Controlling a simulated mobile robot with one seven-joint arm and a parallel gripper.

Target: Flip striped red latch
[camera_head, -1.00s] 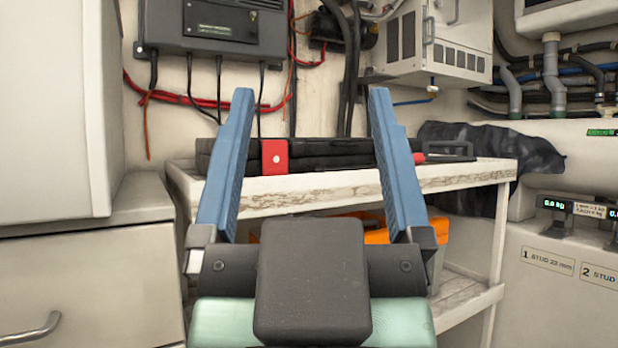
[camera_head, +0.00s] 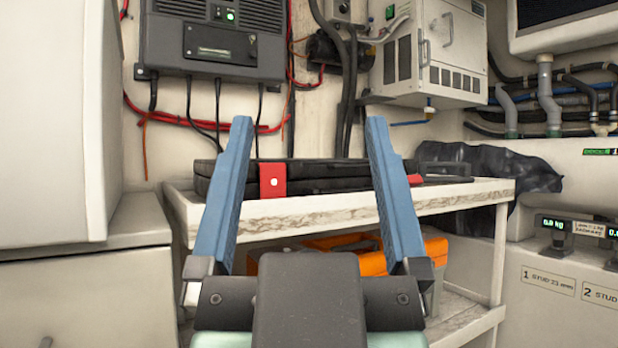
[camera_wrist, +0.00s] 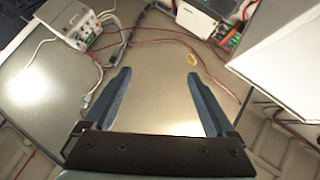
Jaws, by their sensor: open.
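A red latch (camera_head: 272,180) with a pale round dot sits on the front edge of a flat black case (camera_head: 310,176). The case lies on the top of a worn white shelf (camera_head: 300,217). A second red piece (camera_head: 415,180) shows farther right, partly hidden by a finger; I cannot make out stripes on either. My gripper (camera_head: 307,125) is open and empty, its two blue fingers pointing forward and up. In the head view the fingers appear either side of the first latch, apart from it. The wrist view also shows the open gripper (camera_wrist: 157,78), with neither latch recognisable.
An orange case (camera_head: 370,255) sits on the lower shelf. A white cabinet (camera_head: 50,130) stands close on the left. Dark wall boxes, a grey unit (camera_head: 435,50) and cables hang above. Black sheeting (camera_head: 500,168) lies behind the shelf's right end. Digital readouts stand at right.

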